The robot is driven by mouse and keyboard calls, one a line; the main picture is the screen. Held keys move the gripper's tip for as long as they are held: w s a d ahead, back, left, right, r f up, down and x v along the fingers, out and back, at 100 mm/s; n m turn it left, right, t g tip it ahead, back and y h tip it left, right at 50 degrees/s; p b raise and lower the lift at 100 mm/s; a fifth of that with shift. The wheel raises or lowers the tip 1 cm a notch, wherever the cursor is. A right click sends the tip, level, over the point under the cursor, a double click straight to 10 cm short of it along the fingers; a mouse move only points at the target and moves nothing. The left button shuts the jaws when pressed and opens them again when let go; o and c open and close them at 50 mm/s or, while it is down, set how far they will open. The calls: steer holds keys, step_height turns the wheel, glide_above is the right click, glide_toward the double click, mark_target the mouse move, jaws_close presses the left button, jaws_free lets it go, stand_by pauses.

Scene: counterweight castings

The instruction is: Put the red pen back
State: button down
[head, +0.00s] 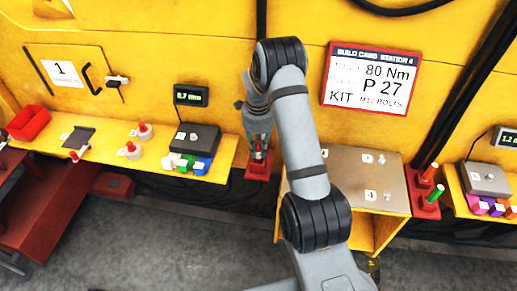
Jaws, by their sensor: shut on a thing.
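My gripper (258,143) points down in the head view, left of the middle, and is shut on the red pen (258,154). Only a small part of the pen shows between and below the fingers. Directly below is a red holder block (259,171) at the right end of the left yellow shelf. The pen's lower end overlaps this block in the picture. I cannot tell whether the pen is in a hole of the block or just above it.
A second red holder (426,206) at the right bears an orange pen (431,172) and a green pen (435,192). A grey-topped numbered cabinet (390,194) stands right of my arm.

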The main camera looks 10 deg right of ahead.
steer(key=shift+f+b, duration=0.3)
steer(key=shift+b, duration=0.15)
stand_by(0.3)
steer(key=c, duration=1.6)
jaws_free()
steer(key=shift+o, duration=0.2)
step_height(320, 180, up, 12)
steer(key=shift+f, duration=0.15)
step_height(320, 180, up, 7)
steer(key=p, duration=0.5)
steer(key=shift+r, duration=0.2)
